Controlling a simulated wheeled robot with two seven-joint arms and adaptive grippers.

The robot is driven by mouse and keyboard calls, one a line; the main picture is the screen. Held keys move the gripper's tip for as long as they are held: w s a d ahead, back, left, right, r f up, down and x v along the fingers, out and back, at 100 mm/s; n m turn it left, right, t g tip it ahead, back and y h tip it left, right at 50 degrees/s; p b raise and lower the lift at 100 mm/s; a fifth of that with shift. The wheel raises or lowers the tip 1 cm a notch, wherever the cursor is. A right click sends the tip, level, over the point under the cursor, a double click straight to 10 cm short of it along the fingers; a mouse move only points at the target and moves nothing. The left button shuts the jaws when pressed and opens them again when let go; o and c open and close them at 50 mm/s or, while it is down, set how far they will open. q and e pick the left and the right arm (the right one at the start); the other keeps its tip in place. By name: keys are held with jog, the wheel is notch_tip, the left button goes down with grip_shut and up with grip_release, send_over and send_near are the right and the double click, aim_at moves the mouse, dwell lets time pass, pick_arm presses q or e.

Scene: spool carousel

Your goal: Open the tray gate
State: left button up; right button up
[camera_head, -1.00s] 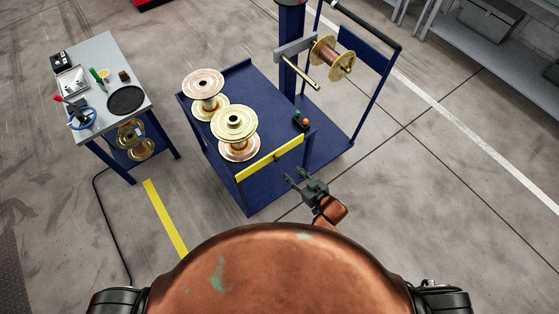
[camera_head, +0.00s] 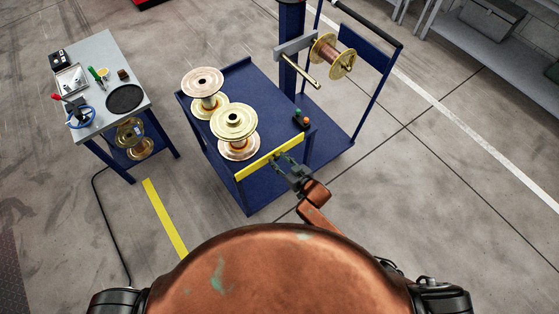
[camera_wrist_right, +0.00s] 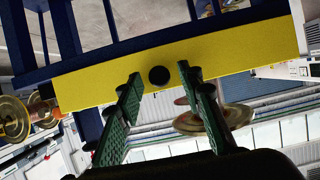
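The tray gate is a yellow bar (camera_head: 257,166) across the front edge of the blue cart's tray (camera_head: 255,85). It stands upright along the edge and looks closed. In the right wrist view the yellow bar (camera_wrist_right: 225,52) crosses the picture, with a round black spot (camera_wrist_right: 159,76) on its face. My right gripper (camera_head: 283,163) is at the right part of the bar. Its two fingers (camera_wrist_right: 158,82) are apart, one on each side of the black spot, with nothing between them. I cannot tell whether the fingertips touch the bar. My left gripper is not in view.
Copper and brass spools (camera_head: 234,121) stand on the tray behind the gate. A small button box (camera_head: 301,120) sits near its right edge. Another spool (camera_head: 332,56) hangs at the cart's post. A grey side table (camera_head: 98,60) stands left. The floor before the cart is clear.

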jog(key=shift+c, duration=0.3)
grip_shut()
